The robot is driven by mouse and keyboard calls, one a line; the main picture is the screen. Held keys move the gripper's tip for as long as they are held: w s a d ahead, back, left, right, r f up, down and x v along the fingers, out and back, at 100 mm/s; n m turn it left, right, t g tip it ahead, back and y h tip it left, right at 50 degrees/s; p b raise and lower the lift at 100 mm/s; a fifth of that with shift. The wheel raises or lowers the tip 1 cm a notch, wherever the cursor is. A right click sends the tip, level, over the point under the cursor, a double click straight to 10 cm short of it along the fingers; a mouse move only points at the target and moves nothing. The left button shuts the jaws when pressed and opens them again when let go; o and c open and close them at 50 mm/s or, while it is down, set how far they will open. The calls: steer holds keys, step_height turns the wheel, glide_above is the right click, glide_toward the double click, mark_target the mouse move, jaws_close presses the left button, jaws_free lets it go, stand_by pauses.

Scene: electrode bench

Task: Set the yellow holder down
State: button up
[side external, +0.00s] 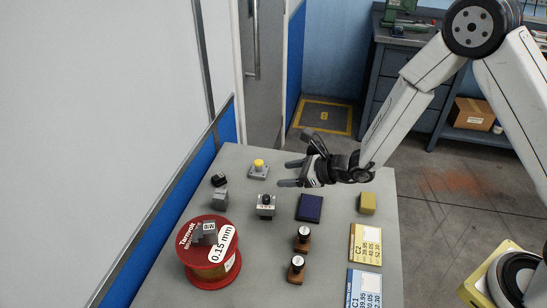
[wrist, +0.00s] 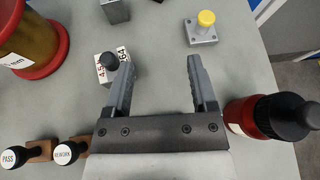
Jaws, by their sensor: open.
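The grey square holder with a yellow round top (side external: 259,169) stands upright on the grey bench (side external: 225,280) near its far edge. It also shows at the top of the wrist view (wrist: 204,27), beyond the fingertips and slightly right. My gripper (side external: 290,173) is above the bench, to the right of the holder in the side view. In the wrist view the jaws (wrist: 161,66) are apart with bare bench between them. They do not touch the holder. A plain yellow block (side external: 367,203) sits at the right side of the bench.
A grey block with a black knob (side external: 265,205) stands near my left finger in the wrist view. A red bottle with black cap (wrist: 270,118) is close on the right there. The red spool (side external: 209,265), two stamps (side external: 303,240), dark blue pad (side external: 309,208) and price cards (side external: 365,245) occupy the bench.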

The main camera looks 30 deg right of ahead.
steer(key=s+d+r+n+g, duration=0.1)
steer(key=s+r+n+g, duration=0.2)
steer(key=s+n+g, duration=0.75)
steer(key=s+d+r+n+t+h, duration=0.3)
steer(key=s+d+n+h, duration=0.4)
steer(key=d+n, duration=0.6)
steer(key=s+r+n, duration=0.1)
steer(key=s+n, duration=0.1)
steer(key=n, duration=0.1)
steer(key=shift+s+n+h, duration=0.2)
steer(key=shift+n+h, duration=0.15)
steer(key=shift+h, duration=0.05)
